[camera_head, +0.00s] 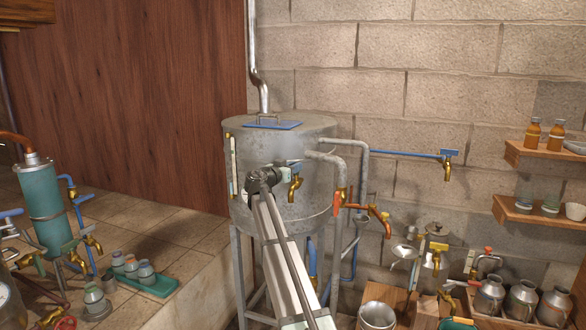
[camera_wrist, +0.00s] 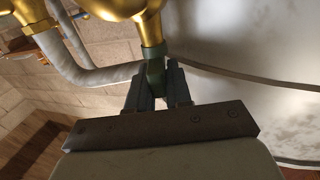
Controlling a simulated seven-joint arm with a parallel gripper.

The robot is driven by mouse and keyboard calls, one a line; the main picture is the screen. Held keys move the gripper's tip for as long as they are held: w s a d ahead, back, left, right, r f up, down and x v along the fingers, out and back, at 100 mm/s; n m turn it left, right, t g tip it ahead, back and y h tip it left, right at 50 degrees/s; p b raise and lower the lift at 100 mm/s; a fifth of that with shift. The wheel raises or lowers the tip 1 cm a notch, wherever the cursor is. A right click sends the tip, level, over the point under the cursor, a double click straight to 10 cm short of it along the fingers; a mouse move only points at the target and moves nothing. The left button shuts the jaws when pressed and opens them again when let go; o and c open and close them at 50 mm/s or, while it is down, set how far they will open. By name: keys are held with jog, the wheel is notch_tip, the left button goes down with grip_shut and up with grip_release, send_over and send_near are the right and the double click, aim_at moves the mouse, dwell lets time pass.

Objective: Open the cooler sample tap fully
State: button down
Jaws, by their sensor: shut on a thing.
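A brass tap (camera_head: 296,188) sticks out of the front of a large grey metal tank (camera_head: 315,205). I take it for the sample tap, though no label is readable. My gripper (camera_head: 279,173) is beside the top of this tap, in front of the tank wall. In the wrist view my gripper (camera_wrist: 157,82) is shut on a grey-green tap handle (camera_wrist: 154,70), just below the brass body (camera_wrist: 151,28). The jaws hide part of the handle, so I cannot tell how far it is turned. I see no liquid at the spout.
Grey pipes (camera_head: 360,165) and an orange-handled tap (camera_head: 378,213) stand close on the right of the tank. A metal bucket (camera_head: 377,315) is low at the right. A teal cylinder (camera_head: 45,212) with taps is at the left, near a green tray (camera_head: 155,289) of small jars.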

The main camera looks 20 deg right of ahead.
jog(key=n+t+y, duration=0.2)
jog(key=shift+s+d+t, duration=0.2)
jog(key=shift+s+t, duration=0.05)
jog(key=shift+t, duration=0.15)
jog(key=shift+n+t+y, duration=0.5)
jog(key=shift+n+t, duration=0.1)
jog(key=shift+w, duration=0.1)
jog(key=c, duration=1.1)
grip_release()
jog(key=v, duration=1.3)
jog(key=shift+s+a, duration=0.2)
jog(key=shift+s, duration=0.15)
